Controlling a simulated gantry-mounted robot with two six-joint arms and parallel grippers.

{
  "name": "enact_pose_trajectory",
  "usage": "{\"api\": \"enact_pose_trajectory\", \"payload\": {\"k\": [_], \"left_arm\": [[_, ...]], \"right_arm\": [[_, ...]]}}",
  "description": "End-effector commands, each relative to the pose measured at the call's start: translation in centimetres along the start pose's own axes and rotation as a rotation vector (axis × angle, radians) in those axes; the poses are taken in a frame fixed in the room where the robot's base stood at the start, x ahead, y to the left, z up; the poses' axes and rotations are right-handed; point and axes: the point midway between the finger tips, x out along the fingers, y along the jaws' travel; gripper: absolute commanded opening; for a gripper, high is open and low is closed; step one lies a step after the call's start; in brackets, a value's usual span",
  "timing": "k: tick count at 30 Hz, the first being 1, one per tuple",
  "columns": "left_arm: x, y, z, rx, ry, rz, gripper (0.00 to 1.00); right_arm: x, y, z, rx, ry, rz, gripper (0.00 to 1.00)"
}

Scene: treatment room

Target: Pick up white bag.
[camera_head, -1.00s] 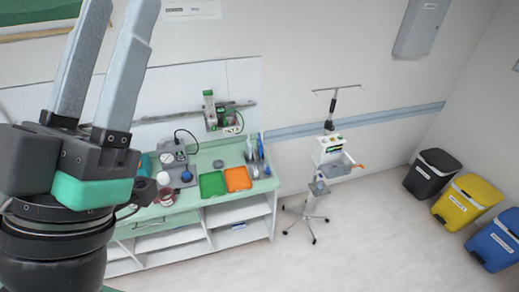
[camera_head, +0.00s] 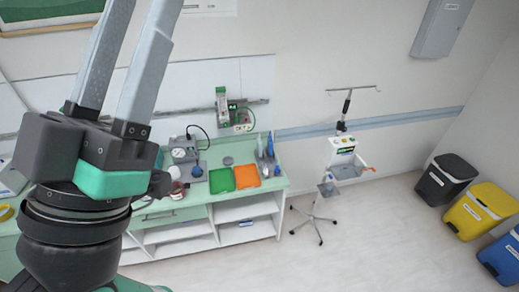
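I cannot make out a white bag in this view. My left gripper (camera_head: 142,30) is large and close to the camera at the left. Its two grey fingers point up, with a clear gap and nothing between them. Their tips run out of the top of the picture. The gripper and its arm hide part of the counter and wall behind. My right gripper is not in view.
A pale green counter (camera_head: 275,184) holds a green tray (camera_head: 221,180), an orange tray (camera_head: 247,176) and small devices. A wheeled stand (camera_head: 343,152) is right of it. Black (camera_head: 446,178), yellow (camera_head: 481,211) and blue (camera_head: 502,256) bins line the right. The floor between is clear.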

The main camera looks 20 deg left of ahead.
Motion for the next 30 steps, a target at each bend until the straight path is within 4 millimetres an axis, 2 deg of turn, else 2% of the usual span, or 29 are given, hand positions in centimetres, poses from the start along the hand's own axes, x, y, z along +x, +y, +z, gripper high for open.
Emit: {"api": "enact_pose_trajectory", "payload": {"k": [9, 14, 23, 26, 30], "left_arm": [[0.00, 0.00, 0.00, 0.000, 0.000, 0.000, 0.50], [0.00, 0.00, 0.00, 0.000, 0.000, 0.000, 0.75], [0.00, -0.01, 0.00, 0.013, 0.000, 0.000, 0.75], [0.00, -0.01, 0.01, 0.087, 0.000, 0.000, 0.75], [0.00, -0.03, 0.08, 0.289, -0.004, -0.001, 0.75]], "right_arm": [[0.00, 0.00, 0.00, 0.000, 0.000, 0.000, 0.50], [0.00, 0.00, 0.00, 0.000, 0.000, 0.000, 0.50], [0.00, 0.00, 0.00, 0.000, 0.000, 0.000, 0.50], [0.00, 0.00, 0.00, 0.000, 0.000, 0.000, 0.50], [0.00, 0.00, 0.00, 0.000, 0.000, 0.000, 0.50]]}}
